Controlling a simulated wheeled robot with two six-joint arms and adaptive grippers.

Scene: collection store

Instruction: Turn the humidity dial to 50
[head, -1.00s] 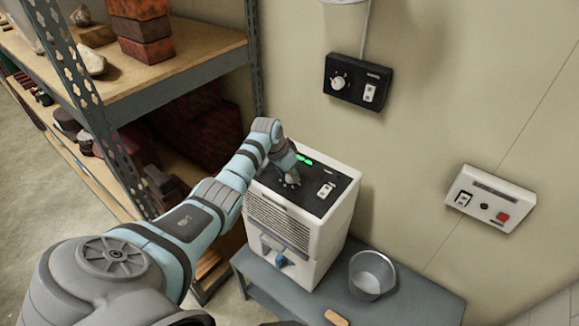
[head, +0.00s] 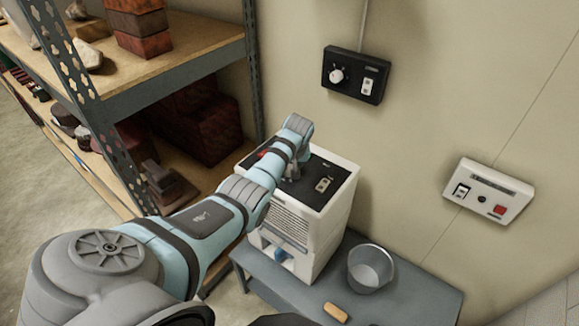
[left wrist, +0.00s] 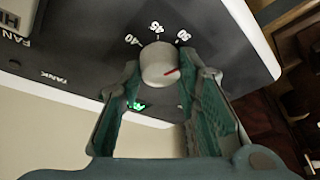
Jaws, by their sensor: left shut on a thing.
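A white dehumidifier-like unit (head: 295,222) with a dark top panel stands on a grey bench. The left wrist view shows its round pale knob (left wrist: 158,65), with a red pointer mark on the right part of its face. Printed numbers 40, 45 and what looks like 50 (left wrist: 183,38) arc around it. The mark lies toward the right, below the right-hand number; its exact reading is hard to tell. My left gripper (left wrist: 162,75) is shut on the knob, one finger on each side. In the head view the left gripper (head: 292,172) hides the knob. My right gripper is not in view.
A switch (head: 323,185) sits on the panel beside the gripper. A metal bucket (head: 370,268) and a tan block (head: 336,312) are on the bench (head: 410,292). A black control box (head: 355,75) and a white one (head: 489,191) are on the wall. Shelving stands left.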

